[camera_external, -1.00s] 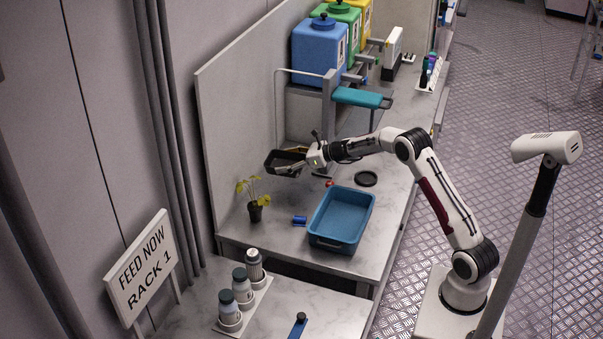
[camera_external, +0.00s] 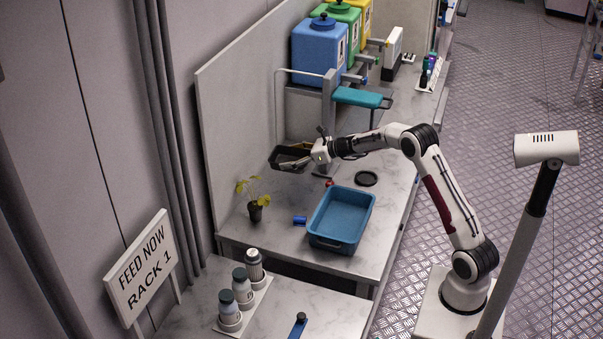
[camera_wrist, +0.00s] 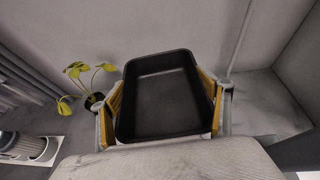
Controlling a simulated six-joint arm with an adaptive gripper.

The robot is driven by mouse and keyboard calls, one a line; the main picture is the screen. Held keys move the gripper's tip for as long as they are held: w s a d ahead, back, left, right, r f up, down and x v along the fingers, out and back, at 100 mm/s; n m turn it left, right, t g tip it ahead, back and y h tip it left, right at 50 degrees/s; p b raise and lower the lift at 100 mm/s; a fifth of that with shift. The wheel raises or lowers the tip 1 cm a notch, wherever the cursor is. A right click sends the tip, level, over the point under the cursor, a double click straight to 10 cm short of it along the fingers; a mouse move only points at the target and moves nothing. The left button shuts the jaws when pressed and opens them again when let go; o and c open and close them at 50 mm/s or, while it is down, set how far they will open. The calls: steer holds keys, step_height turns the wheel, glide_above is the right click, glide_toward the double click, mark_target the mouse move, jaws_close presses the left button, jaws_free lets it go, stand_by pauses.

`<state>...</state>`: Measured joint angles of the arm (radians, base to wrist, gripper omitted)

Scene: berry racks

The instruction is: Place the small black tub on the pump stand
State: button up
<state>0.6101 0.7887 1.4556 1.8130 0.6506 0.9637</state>
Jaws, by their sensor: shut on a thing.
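The small black tub (camera_external: 286,158) is a shallow black tray held in my gripper (camera_external: 306,160), up above the bench near the back panel. In the wrist view the tub (camera_wrist: 165,98) fills the middle, its opening facing the camera. The yellow-padded fingers of my gripper (camera_wrist: 163,112) press on its left and right sides. Which thing is the pump stand I cannot tell for certain; a grey stand with a teal top (camera_external: 360,97) is beside the blue tank (camera_external: 319,50), behind and right of the tub.
A blue bin (camera_external: 341,243) stands at the bench front. A potted plant (camera_external: 255,212) stands left of it, with a small blue object (camera_external: 300,220) between. A round black disc (camera_external: 367,178) lies behind the bin. White-labelled bottles (camera_external: 242,287) stand on the front table.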

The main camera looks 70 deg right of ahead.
steer(key=s+r+m+g+h, duration=0.1)
steer(key=s+r+m+h, duration=0.3)
steer(key=s+r, duration=1)
steer(key=s+r+m+g+h, duration=0.2)
steer(key=s+r+m+h, duration=0.3)
steer(key=s+r, duration=1)
steer(key=shift+s+r+h, duration=0.2)
steer(key=shift+s+h, duration=0.3)
steer(key=shift+s, duration=3.45)
steer(key=shift+d+f, duration=0.1)
steer(key=n+t+y, duration=0.3)
steer(key=n+y, duration=0.4)
glide_toward(280, 162)
steer(key=s+d+r, duration=0.2)
steer(key=s+r, duration=0.3)
steer(key=r, duration=0.5)
steer(key=w+f+y, duration=0.1)
steer(key=w+f, duration=0.2)
steer(key=w+f+n+y, duration=0.1)
steer(key=w+f, duration=0.3)
steer(key=w+f+n+y, duration=0.1)
steer(key=w+f, duration=0.2)
steer(key=f, duration=0.1)
steer(key=shift+w+a+f, duration=0.1)
steer(key=shift+w+a, duration=0.2)
steer(key=shift+w, duration=0.05)
steer(key=shift+w+f, duration=0.6)
steer(key=shift+f, duration=0.2)
